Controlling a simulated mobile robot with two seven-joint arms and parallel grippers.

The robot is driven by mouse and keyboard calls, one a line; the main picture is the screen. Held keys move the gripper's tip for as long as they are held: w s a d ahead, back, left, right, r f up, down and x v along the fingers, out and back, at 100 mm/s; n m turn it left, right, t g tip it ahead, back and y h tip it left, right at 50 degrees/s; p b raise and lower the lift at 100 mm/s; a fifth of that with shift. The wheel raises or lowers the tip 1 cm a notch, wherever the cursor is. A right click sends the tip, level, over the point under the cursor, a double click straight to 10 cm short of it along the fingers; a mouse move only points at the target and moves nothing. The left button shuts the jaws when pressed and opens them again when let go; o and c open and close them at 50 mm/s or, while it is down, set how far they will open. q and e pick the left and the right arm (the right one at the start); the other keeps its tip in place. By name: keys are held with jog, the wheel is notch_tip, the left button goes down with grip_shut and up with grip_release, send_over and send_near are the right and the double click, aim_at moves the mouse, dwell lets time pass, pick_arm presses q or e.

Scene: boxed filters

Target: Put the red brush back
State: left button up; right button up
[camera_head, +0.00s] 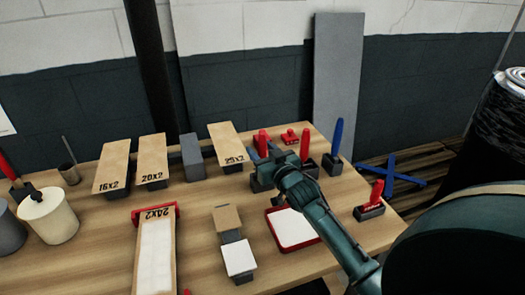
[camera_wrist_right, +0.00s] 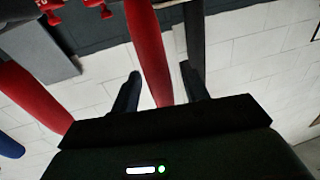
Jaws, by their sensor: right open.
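My right gripper (camera_head: 262,163) reaches over the back right of the table, among the brushes. In the right wrist view its open fingers (camera_wrist_right: 160,90) stand either side of a red brush handle (camera_wrist_right: 147,50); I cannot tell if they touch it. In the head view this red handle (camera_head: 262,139) rises beside the gripper, and its lower part is hidden. A second upright red handle (camera_head: 305,143) is just to the right. Another red brush (camera_head: 376,191) sits in a dark holder (camera_head: 370,212) near the right edge. I cannot tell which is the task's brush. My left gripper is out of view.
A blue-handled brush (camera_head: 337,135) stands in a holder at the back right. A red-rimmed tray (camera_head: 270,226) lies below my forearm. Labelled boxes (camera_head: 152,156) line the back left; a cream canister (camera_head: 50,217) is far left. Table between the front boxes and canister is partly bare.

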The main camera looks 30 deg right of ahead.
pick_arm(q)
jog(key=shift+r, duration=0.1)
pick_arm(e)
jog(key=shift+r, duration=0.1)
jog(key=shift+s, duration=0.15)
pick_arm(q)
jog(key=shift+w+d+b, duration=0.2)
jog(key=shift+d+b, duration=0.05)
jog(key=shift+b, duration=0.15)
pick_arm(e)
jog(key=s, duration=1.1)
jog(key=shift+s+a+r, duration=0.15)
jog(key=shift+s+a, duration=0.2)
jog(key=shift+a, duration=0.1)
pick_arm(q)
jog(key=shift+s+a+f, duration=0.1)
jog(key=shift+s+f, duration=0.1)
